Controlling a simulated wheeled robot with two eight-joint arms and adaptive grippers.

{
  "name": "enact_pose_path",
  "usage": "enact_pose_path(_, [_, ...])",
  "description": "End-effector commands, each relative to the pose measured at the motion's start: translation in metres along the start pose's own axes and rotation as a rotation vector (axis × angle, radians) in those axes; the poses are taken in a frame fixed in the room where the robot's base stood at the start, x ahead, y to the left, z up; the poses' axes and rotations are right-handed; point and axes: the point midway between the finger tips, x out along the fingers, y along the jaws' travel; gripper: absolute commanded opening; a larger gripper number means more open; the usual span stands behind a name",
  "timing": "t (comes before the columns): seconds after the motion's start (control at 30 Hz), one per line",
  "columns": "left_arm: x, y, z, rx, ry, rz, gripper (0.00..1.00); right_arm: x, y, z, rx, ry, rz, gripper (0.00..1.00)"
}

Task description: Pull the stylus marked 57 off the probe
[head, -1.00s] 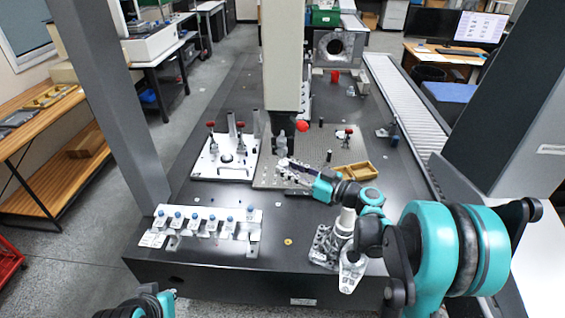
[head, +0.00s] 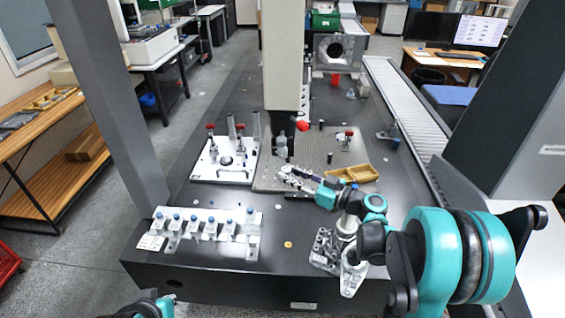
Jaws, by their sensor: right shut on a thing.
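The probe (head: 282,145) hangs at the lower end of the tall beige gantry column, above the plate with holes. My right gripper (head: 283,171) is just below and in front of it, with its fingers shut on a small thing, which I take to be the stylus. The stylus is too small and covered to make out, and its mark 57 cannot be read. I cannot tell whether it still touches the probe. Only part of my left arm shows at the bottom left edge; its gripper is out of the picture.
A white rack (head: 190,246) with several blue-topped pieces stands at the front left. A white fixture plate (head: 211,176) with red-knobbed clamps lies left of the perforated plate (head: 325,150).

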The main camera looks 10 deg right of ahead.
Motion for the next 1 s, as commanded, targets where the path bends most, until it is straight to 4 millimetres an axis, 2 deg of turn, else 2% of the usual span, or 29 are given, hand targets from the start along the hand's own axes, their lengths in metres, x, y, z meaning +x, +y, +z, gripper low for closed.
enact_pose_path(0.6, [0.002, 0.0, 0.001, 0.0, 0.0, 0.0, 0.0, -0.065, 0.001, 0.0, 0.0, 0.0, 0.002, 0.0])
enact_pose_path(1.0, [0.002, 0.0, 0.002, 0.0, 0.0, 0.0, 0.0, -0.071, 0.0, 0.0, 0.0, 0.0, 0.0, 0.0])
